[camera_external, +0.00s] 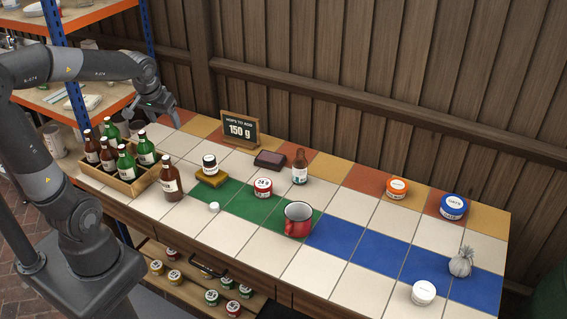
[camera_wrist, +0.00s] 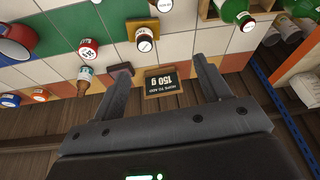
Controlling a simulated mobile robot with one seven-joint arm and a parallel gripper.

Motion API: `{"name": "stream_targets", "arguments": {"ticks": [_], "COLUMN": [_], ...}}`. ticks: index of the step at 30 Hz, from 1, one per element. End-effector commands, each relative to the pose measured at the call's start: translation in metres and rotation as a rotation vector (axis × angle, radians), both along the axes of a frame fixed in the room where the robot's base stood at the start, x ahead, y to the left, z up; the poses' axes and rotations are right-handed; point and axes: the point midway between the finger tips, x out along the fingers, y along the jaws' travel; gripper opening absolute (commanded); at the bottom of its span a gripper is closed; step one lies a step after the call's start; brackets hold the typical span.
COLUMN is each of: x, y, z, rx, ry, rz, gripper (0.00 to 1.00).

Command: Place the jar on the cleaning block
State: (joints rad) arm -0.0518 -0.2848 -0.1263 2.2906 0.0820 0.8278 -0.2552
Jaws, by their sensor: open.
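A small white-labelled jar with a dark lid (camera_external: 209,162) stands upright on the yellow-brown cleaning block (camera_external: 213,178), toward the left of the tiled table. The same jar (camera_wrist: 144,41) and block (camera_wrist: 133,26) show at the top middle of the wrist view, the jar overlapping the block. My gripper (camera_external: 163,112) is open and empty at the table's far left end, apart from the jar, behind the bottle crate. Its two fingers (camera_wrist: 163,78) show spread in the wrist view, with the sign between them in the picture.
A wooden crate (camera_external: 124,186) of bottles and a brown bottle (camera_external: 171,181) stand left of the block. A "150 g" sign (camera_external: 239,131), dark block (camera_external: 270,160), red-lidded jar (camera_external: 263,187), brown bottle (camera_external: 300,168) and red mug (camera_external: 298,221) are nearby.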

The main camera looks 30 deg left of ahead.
Motion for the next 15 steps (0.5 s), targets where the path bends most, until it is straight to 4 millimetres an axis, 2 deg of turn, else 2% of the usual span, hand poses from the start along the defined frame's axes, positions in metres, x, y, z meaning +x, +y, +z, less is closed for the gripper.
{"name": "stream_targets", "arguments": {"ticks": [3,9,15], "x": [-0.033,-0.084,-0.114], "y": [0.006,0.012,0.015], "z": [0.018,0.032,0.035], "rx": [0.001,-0.007,-0.016], "ry": [-0.05,-0.119,-0.163], "rz": [-0.03,-0.088,-0.13], "gripper": [0.7,0.7,0.7]}}
